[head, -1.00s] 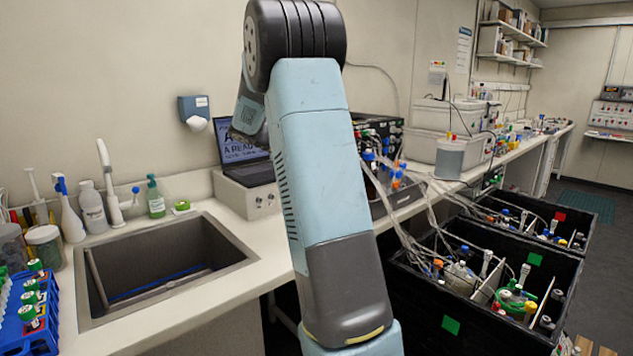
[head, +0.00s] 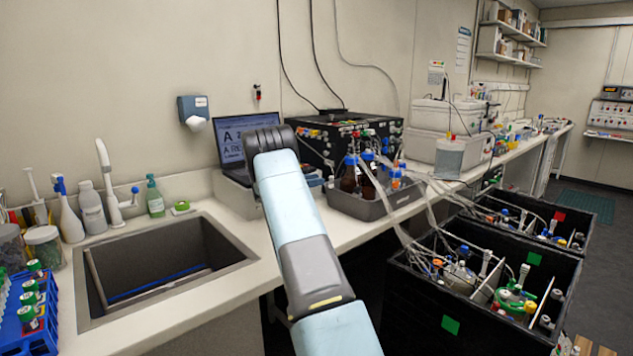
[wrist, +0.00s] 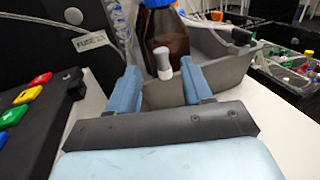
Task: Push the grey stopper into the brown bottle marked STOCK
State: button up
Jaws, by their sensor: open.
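A small stopper (wrist: 163,63), pale on top and grey below, shows upright between my fingers in the wrist view. My gripper (wrist: 158,75) is open, with one blue finger on each side of it and visible gaps. I cannot tell what the stopper rests on. No STOCK mark is readable. In the head view two brown bottles, one on the left (head: 349,178) and one on the right (head: 368,184), stand in the tray. My gripper is mostly hidden there behind my arm.
The grey tray (wrist: 228,75) has a raised wall close to my right finger. A dark panel with coloured buttons (wrist: 30,93) is at the left. A laptop (head: 232,140) and a black box with tubes stand behind. The sink (head: 165,262) is left of my arm.

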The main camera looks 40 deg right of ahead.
aim_at(331, 177)
jog(key=shift+s+d, duration=0.25)
jog(key=shift+d, duration=0.95)
jog(key=shift+s+d, duration=0.25)
jog(key=shift+d, duration=1)
jog(key=shift+s+d, duration=0.25)
jog(key=shift+d, duration=0.95)
grip_shut()
jog(key=shift+r, duration=1.35)
jog(key=shift+r, duration=1.45)
jog(key=shift+s, duration=0.1)
